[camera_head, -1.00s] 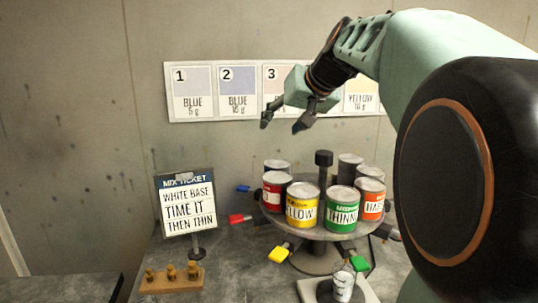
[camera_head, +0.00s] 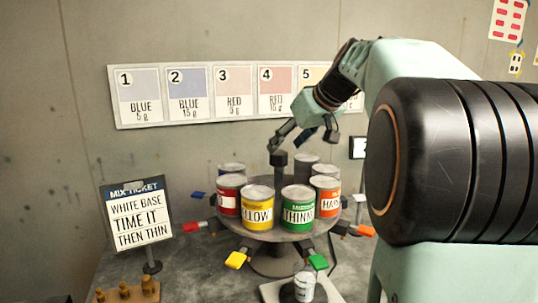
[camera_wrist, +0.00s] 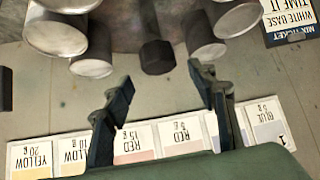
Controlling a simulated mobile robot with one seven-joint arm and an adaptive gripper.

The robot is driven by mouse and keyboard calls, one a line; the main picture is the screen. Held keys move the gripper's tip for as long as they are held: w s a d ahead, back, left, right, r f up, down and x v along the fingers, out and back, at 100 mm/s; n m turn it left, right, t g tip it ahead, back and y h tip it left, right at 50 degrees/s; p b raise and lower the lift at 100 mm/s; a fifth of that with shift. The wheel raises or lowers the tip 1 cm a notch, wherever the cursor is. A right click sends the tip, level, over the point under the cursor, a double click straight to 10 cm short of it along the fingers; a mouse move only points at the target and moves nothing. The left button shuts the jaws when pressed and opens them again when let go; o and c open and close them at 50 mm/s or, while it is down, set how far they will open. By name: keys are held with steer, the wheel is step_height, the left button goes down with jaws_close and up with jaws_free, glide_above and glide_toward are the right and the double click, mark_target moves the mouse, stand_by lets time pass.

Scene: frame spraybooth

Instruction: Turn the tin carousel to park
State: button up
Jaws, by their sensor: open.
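The tin carousel (camera_head: 270,233) is a round grey turntable on a stand, bearing several tins in a ring. A yellow tin (camera_head: 257,212) and a green tin labelled THINN (camera_head: 298,212) face front, with a red tin (camera_head: 229,197) left and an orange tin (camera_head: 327,200) right. A dark knob (camera_head: 278,158) tops its centre post. Coloured tabs, including a yellow one (camera_head: 236,260) and a green one (camera_head: 318,262), stick out around the rim. My gripper (camera_head: 303,140) is open and empty above the tins, close to the knob. In the wrist view the knob (camera_wrist: 157,57) lies between the fingertips (camera_wrist: 161,77), apparently beyond them.
A mix ticket sign (camera_head: 138,215) stands left, reading WHITE BASE, TIME IT, THEN THIN. Brass weights (camera_head: 125,291) sit front left. A small cup (camera_head: 304,287) stands on a pale base in front of the carousel. A colour chart (camera_head: 190,96) hangs on the wall behind.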

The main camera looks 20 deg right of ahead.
mark_target(279, 152)
steer(key=x, duration=0.6)
steer(key=shift+c, duration=0.4)
jaws_close()
